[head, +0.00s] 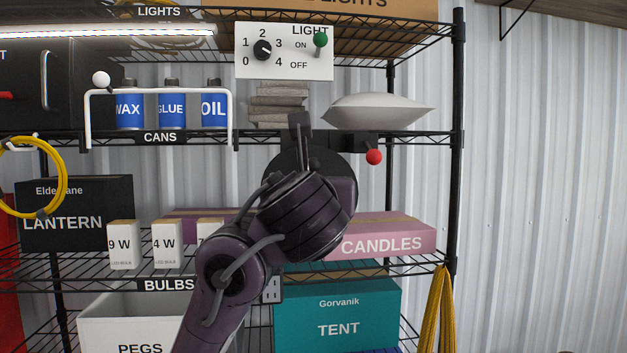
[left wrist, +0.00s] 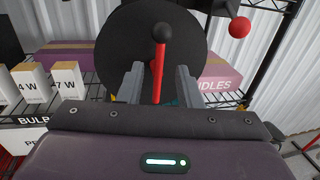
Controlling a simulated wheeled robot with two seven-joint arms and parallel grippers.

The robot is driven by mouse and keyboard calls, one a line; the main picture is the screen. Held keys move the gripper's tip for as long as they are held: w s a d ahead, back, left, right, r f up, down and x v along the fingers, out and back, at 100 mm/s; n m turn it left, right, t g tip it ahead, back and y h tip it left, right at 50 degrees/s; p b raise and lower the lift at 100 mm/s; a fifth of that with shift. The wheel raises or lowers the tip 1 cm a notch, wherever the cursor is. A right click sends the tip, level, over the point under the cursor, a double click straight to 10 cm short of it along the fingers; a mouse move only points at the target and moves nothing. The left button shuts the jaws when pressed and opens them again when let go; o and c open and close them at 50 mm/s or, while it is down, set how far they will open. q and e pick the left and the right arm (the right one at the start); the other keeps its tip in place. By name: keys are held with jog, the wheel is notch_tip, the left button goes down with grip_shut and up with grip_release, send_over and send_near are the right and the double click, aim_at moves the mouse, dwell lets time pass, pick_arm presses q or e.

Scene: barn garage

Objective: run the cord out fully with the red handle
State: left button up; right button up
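The cord reel is a black disc (head: 345,165) below the cans shelf, mostly hidden by my left arm in the head view. It shows large in the left wrist view (left wrist: 125,40). The red handle (left wrist: 159,75) is a red bar with a black ball at its upper end, in front of the disc. My left gripper (left wrist: 158,80) is open, with one finger on each side of the red bar and gaps showing. In the head view its grey fingers (head: 300,130) are partly seen and the handle is hidden. I cannot make out the reel's cord. My right gripper is not in view.
A red ball knob (head: 373,157) sits right of the reel, on a dark bracket. A candles box (head: 385,240) and bulb boxes (head: 167,245) stand on the shelf below. Yellow cords hang at left (head: 61,185) and right (head: 436,310). A socket box (head: 271,290) is below.

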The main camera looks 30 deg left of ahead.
pick_arm(q)
jog(key=shift+p+x, duration=0.6)
jog(key=shift+x, duration=1.75)
jog(key=shift+c, duration=0.3)
grip_shut()
